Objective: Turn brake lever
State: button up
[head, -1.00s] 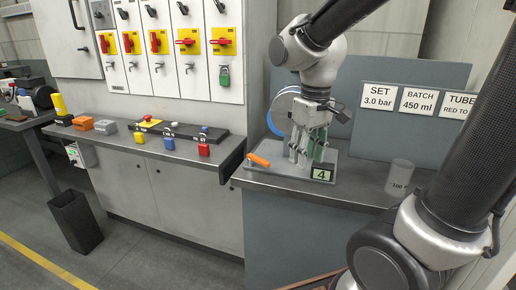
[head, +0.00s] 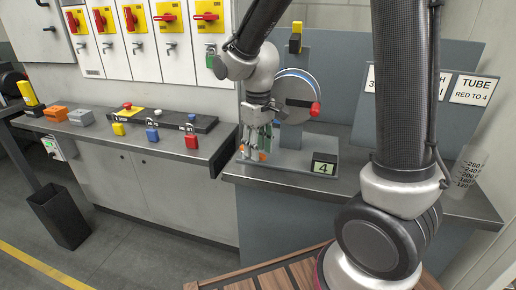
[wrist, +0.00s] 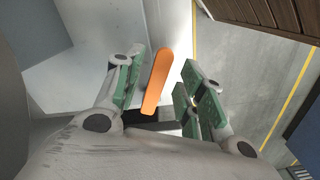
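The orange brake lever (wrist: 158,80) lies between the two fingers of my gripper (wrist: 162,64) in the wrist view. Gaps show between the lever and both green-padded fingers, so the gripper looks open around it and not clamped. In the head view my gripper (head: 258,138) points down at the left end of the pump's grey base plate (head: 290,168). Only small orange parts of the lever (head: 262,156) show there, behind the fingers. The wheel (head: 300,96) with a blue rim and a red knob (head: 315,108) stands right of the gripper.
A label marked 4 (head: 324,164) sits at the base's front right. A clear measuring beaker (head: 467,172) stands at the bench's right.

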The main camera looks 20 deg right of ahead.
jog(key=shift+f, duration=0.35)
grip_shut()
jog(key=shift+w+d+n, duration=0.2)
jog(key=shift+d+n, duration=0.1)
jog(key=shift+n, duration=0.35)
jog(key=shift+w+d+n, duration=0.15)
jog(key=shift+d+n, duration=0.1)
jog(key=shift+n, duration=0.4)
grip_release()
